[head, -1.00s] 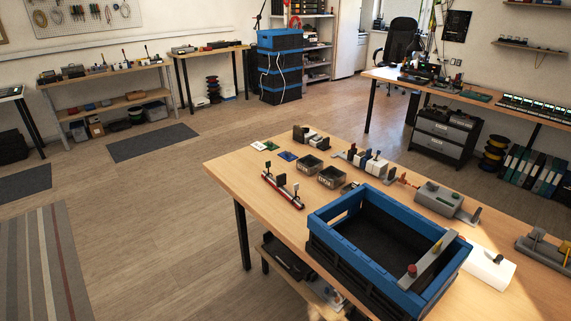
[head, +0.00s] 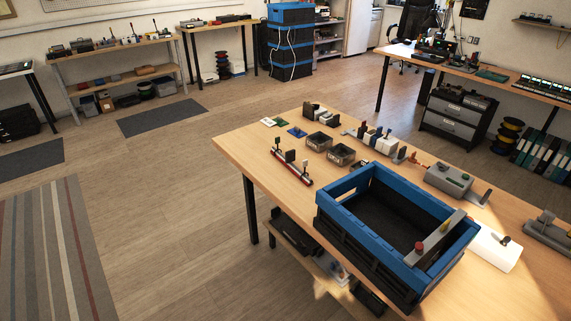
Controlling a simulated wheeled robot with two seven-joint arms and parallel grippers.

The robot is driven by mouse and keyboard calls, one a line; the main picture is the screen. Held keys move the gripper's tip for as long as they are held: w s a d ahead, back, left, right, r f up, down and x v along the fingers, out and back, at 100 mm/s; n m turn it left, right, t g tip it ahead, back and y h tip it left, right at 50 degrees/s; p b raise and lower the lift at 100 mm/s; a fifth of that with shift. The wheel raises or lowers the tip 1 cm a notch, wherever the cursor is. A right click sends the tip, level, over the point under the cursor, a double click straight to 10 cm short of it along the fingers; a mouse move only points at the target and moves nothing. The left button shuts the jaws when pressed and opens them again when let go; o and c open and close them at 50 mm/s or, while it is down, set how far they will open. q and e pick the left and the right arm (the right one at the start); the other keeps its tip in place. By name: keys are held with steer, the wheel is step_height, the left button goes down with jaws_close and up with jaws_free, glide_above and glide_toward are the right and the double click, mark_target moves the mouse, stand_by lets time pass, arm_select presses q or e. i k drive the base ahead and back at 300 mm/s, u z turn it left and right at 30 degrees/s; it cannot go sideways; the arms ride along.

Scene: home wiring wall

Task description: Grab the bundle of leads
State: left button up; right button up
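Neither of my grippers is in view. I cannot pick out a bundle of leads with certainty. Thin white cords (head: 291,66) hang down the front of a stack of blue and black crates at the back. On the near workbench (head: 245,150) stands an open blue and black crate (head: 338,218), with a dark floor inside and no leads that I can make out in it.
A red rail with dark uprights (head: 293,168), two small dark bins (head: 341,154), a grey box (head: 448,179) and a white cylinder (head: 494,250) share the bench. Other benches line the walls. The wooden floor (head: 170,190) left of the bench is open, with flat mats.

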mark_target(290, 156)
steer(key=u, duration=1)
steer(key=i, duration=3.65)
steer(key=z, duration=2.85)
